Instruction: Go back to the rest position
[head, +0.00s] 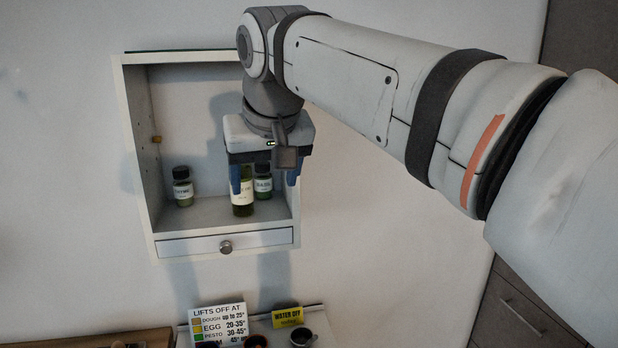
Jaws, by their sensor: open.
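My gripper (264,187) hangs pointing down in front of a white wall cabinet (139,160). Its two blue fingers are apart, with no object clearly held between them. Seen from here, a tall pale-labelled bottle (242,203) and a dark jar (263,184) show between and behind the fingers, on the cabinet floor. The gripper body covers their upper parts, and I cannot tell how near the fingers are to the bottle. My arm reaches in from the right and hides the cabinet's upper right.
A dark labelled jar (183,190) stands inside at the left. The cabinet front is open above a shut drawer with a round knob (225,247). Below are a printed lift sign (219,325), a yellow sign (288,317) and a cup (301,338). Bare wall lies left.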

